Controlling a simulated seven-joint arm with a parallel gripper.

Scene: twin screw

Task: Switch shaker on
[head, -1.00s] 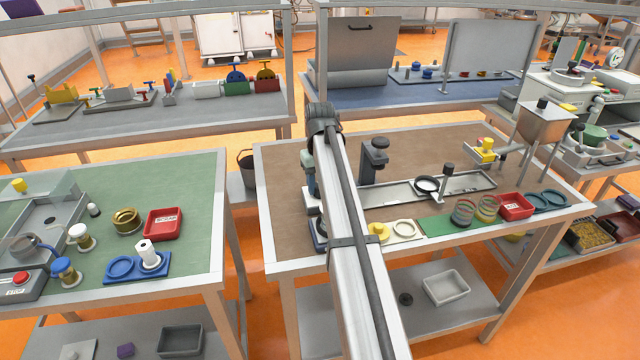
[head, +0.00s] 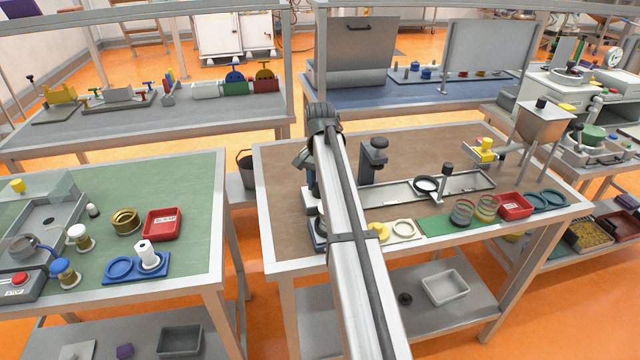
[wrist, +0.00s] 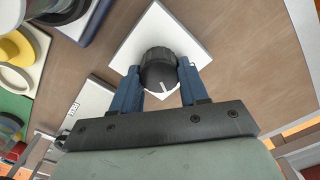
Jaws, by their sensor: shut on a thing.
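A black round knob (wrist: 158,62) with a white pointer mark stands on a white square plate (wrist: 142,40) in the wrist view. My gripper (wrist: 159,78) has its two blue fingers on opposite sides of the knob, shut on it. The pointer mark faces the near side of the wrist view, slightly tilted. In the head view my gripper (head: 307,172) is over the left end of the brown-topped bench, partly behind my arm. The knob is hidden there. I cannot tell which part is the shaker body.
The brown bench top (head: 285,160) is clear left of my arm. A dark upright stand (head: 374,160) rises to the right, beside a long metal tray (head: 400,190). A yellow round piece (head: 378,231) and a red bin (head: 515,205) sit near the front edge.

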